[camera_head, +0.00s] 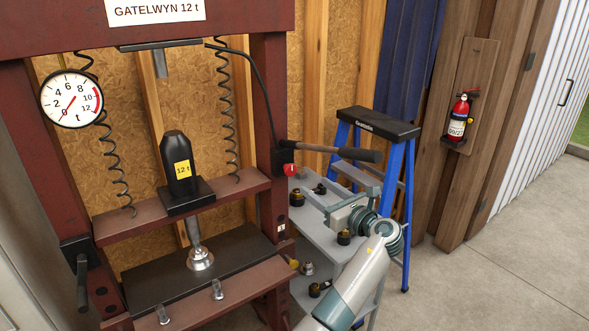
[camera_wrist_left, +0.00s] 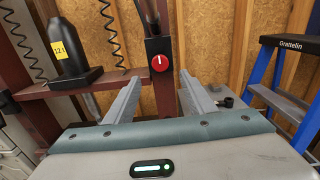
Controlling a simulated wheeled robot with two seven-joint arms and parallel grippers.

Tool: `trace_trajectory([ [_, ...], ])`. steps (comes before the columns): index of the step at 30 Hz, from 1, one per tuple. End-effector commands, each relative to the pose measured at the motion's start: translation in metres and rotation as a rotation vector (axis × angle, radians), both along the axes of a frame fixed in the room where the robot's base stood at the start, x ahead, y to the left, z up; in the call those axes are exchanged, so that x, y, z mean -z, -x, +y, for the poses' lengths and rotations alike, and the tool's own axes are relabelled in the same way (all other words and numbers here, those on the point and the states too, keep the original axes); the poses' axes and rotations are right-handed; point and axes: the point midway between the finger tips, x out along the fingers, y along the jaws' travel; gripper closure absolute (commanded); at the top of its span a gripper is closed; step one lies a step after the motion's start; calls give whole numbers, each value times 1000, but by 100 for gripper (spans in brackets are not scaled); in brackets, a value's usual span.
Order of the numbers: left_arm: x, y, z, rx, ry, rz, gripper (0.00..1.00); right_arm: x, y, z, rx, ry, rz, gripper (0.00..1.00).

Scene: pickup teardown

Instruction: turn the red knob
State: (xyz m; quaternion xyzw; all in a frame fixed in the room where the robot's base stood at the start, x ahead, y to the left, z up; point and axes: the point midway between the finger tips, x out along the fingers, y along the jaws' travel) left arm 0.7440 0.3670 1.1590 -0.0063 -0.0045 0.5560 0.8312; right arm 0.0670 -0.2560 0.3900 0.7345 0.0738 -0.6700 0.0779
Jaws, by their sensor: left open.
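The red knob (camera_head: 290,170) sits on a dark box on the right post of the press, just below the root of a long lever. In the left wrist view the knob (camera_wrist_left: 160,62) is round and faces me, with a white upright mark on it. My left gripper (camera_head: 338,209) is right of and below the knob in the head view, apart from it. In the left wrist view its two open fingers (camera_wrist_left: 160,88) point toward the post, with the knob above and between their tips. Nothing is between the fingers. My right gripper is not in view.
The press lever (camera_head: 335,151) reaches out to the right above my gripper. A grey shelf cart (camera_head: 319,217) with several small dark parts stands below and behind it. A blue stepladder (camera_head: 409,190) is close on the right. A black bottle jack (camera_head: 178,160) stands in the press.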

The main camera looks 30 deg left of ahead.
Motion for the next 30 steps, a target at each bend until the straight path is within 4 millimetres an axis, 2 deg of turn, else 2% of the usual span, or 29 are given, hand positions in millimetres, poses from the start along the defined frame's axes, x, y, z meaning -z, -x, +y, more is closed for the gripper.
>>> trace_trajectory([
  [1,-4,-3,10,-3,-1,1,50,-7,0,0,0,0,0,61],
  [9,-4,-22,55,-2,-1,1,50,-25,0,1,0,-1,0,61],
  [18,-3,-40,97,-1,0,1,50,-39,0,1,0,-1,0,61],
  [24,-1,-45,110,1,0,0,50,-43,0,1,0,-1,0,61],
  [30,1,-46,112,1,1,-1,50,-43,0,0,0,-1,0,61],
])
